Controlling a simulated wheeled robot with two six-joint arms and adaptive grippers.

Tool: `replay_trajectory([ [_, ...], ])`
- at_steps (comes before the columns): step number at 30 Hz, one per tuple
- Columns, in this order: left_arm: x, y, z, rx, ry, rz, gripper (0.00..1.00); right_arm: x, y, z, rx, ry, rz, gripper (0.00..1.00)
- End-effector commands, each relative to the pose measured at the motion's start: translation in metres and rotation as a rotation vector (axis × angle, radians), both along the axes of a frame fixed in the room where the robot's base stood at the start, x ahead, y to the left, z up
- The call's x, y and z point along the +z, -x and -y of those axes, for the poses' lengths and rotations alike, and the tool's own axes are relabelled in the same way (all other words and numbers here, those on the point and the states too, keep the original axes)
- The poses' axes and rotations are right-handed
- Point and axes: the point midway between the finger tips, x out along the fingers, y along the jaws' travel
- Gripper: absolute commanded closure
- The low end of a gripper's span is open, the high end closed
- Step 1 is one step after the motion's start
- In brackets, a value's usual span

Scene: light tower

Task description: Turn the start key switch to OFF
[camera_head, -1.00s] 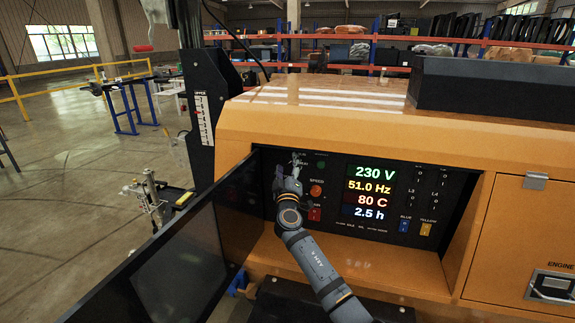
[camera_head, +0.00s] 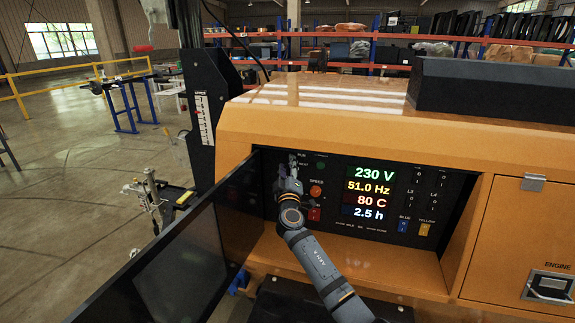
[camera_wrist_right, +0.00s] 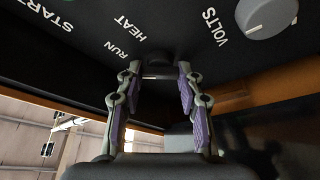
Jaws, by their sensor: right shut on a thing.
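The start key switch sits at the upper left of the black control panel (camera_head: 345,222). In the head view my right gripper covers it. In the wrist view my right gripper (camera_wrist_right: 158,76) has its two fingers on either side of the dark switch part (camera_wrist_right: 157,71), below the labels RUN and HEAT, and is shut on it. The fingertips hide most of the switch, so its exact setting cannot be read. In the head view my right gripper (camera_head: 291,165) is at the panel, its arm coming up from below. My left gripper is not in view.
Lit readouts (camera_head: 370,174) show 230 V, 51.0 Hz, 80 C and 2.5 h. A grey VOLTS knob (camera_wrist_right: 267,15) is close to the right finger. The open black door (camera_head: 180,270) stands left.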

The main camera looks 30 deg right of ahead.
Motion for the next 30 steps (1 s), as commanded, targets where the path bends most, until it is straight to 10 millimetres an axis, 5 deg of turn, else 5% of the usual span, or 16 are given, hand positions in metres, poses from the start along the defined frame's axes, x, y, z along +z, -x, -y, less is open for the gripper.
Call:
replay_trajectory([
  [18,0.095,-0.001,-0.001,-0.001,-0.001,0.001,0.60,0.008,0.001,0.000,0.001,0.317,-0.377,0.95],
  [30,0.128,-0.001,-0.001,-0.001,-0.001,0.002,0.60,0.004,0.001,0.001,0.000,0.442,-0.521,0.95],
])
